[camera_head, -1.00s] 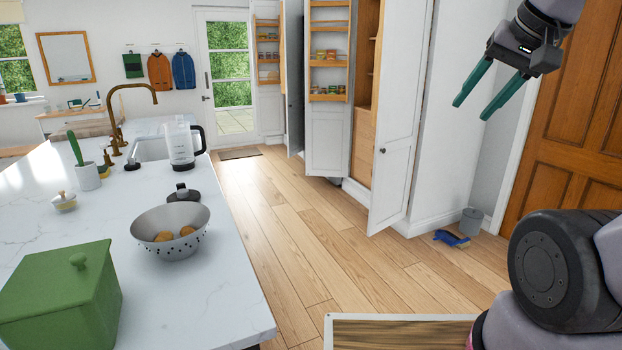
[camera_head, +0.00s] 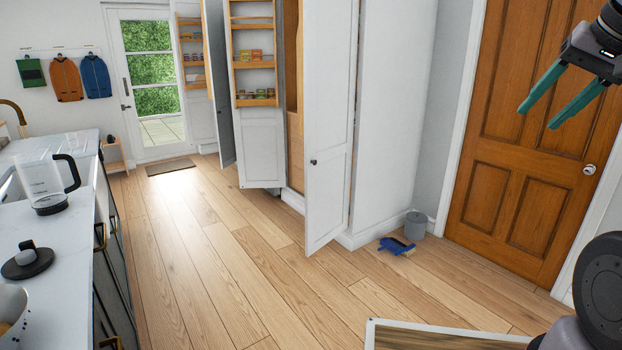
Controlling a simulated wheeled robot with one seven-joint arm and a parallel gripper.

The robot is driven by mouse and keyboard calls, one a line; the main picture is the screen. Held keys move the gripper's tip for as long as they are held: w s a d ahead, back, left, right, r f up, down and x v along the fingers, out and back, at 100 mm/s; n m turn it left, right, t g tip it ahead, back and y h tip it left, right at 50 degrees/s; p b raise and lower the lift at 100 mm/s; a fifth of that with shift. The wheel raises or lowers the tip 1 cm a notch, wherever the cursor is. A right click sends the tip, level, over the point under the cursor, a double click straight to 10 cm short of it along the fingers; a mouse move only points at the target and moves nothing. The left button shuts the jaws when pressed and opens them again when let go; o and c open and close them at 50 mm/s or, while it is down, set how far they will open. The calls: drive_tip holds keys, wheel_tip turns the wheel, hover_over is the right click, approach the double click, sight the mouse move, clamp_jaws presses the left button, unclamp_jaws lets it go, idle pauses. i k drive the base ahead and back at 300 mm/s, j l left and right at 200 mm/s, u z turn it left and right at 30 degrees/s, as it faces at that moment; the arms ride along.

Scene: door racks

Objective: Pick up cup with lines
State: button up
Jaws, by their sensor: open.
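No cup with lines can be made out in the current view. My gripper (camera_head: 540,118) is at the upper right, in front of the brown wooden door. Its two teal fingers are apart, point down to the left, and hold nothing. A clear glass kettle (camera_head: 46,184) with a black handle stands on the white counter at the left, beyond its black base.
The white counter (camera_head: 62,235) runs along the left edge, with a colander (camera_head: 12,312) cut off there. Open white cabinet doors (camera_head: 330,120) jut into the room. The wooden floor (camera_head: 205,270) between is clear.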

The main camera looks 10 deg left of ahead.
sight(73, 140)
drive_tip(key=i+u, duration=0.35)
drive_tip(key=i+l+u, duration=0.3)
drive_tip(key=i+j+u, duration=0.2)
drive_tip(key=i+u, duration=0.65)
drive_tip(key=i, duration=0.2)
drive_tip(key=i+u, duration=0.1)
drive_tip(key=i, duration=1.9)
drive_tip(key=i+l+u, duration=0.25)
drive_tip(key=i, duration=0.45)
drive_tip(key=i+l+u, duration=0.25)
drive_tip(key=i+l, duration=0.15)
drive_tip(key=i, duration=0.3)
drive_tip(key=i+l+u, duration=0.25)
drive_tip(key=i+l, duration=0.3)
drive_tip(key=i, duration=0.15)
